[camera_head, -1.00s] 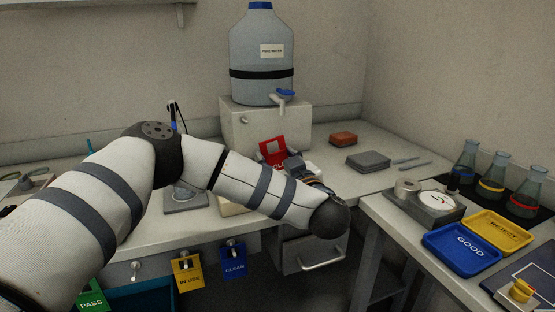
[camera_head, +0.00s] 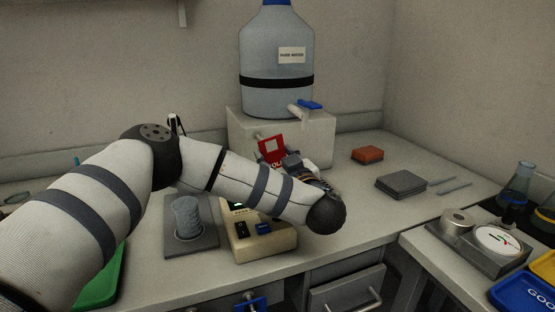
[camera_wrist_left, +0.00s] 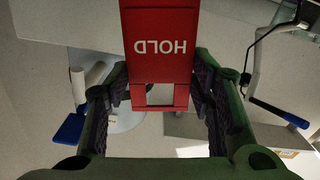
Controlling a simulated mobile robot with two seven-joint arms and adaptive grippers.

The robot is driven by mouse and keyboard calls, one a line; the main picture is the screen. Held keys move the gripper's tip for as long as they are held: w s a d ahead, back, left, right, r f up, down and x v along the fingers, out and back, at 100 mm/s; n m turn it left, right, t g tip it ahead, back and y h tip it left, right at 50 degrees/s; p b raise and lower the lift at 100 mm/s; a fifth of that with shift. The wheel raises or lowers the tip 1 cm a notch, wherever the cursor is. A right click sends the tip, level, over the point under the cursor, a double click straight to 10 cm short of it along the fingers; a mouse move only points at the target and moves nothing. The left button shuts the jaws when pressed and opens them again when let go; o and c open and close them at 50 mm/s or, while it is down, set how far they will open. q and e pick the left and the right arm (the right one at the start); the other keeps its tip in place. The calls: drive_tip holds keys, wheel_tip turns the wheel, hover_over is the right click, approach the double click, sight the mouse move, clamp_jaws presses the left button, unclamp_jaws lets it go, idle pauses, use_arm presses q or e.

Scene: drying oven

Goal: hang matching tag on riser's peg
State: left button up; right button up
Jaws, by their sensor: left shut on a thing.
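My left gripper (camera_head: 293,164) is shut on a red tag lettered HOLD (camera_head: 271,150). In the left wrist view the tag (camera_wrist_left: 160,45) appears upside down between the fingers of the gripper (camera_wrist_left: 160,95), with a rectangular opening at its gripper end. The riser (camera_head: 315,135) is the pale box under the water jug (camera_head: 277,65). The tag is in front of the riser's face, towards its left part. The riser's peg is mostly hidden near the tag's upper edge, so I cannot tell whether they touch. My right gripper is not in view.
A beige instrument (camera_head: 275,243) and a grey stand with a cylinder (camera_head: 187,217) sit below my left arm. An orange block (camera_head: 367,154) and grey slabs (camera_head: 401,185) lie to the right. A blue tag (camera_head: 250,304) hangs at the bench front. The jug's tap overhangs the riser.

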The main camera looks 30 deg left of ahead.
use_arm(q)
drive_tip(key=f+x, duration=0.1)
drive_tip(key=x, duration=0.7)
drive_tip(key=shift+w+a+f+b, duration=0.2)
drive_tip(key=shift+a+f+b, duration=0.05)
drive_tip(key=shift+b, duration=0.2)
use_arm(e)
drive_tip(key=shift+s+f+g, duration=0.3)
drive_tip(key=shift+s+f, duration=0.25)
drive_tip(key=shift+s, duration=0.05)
use_arm(q)
drive_tip(key=o, duration=0.8)
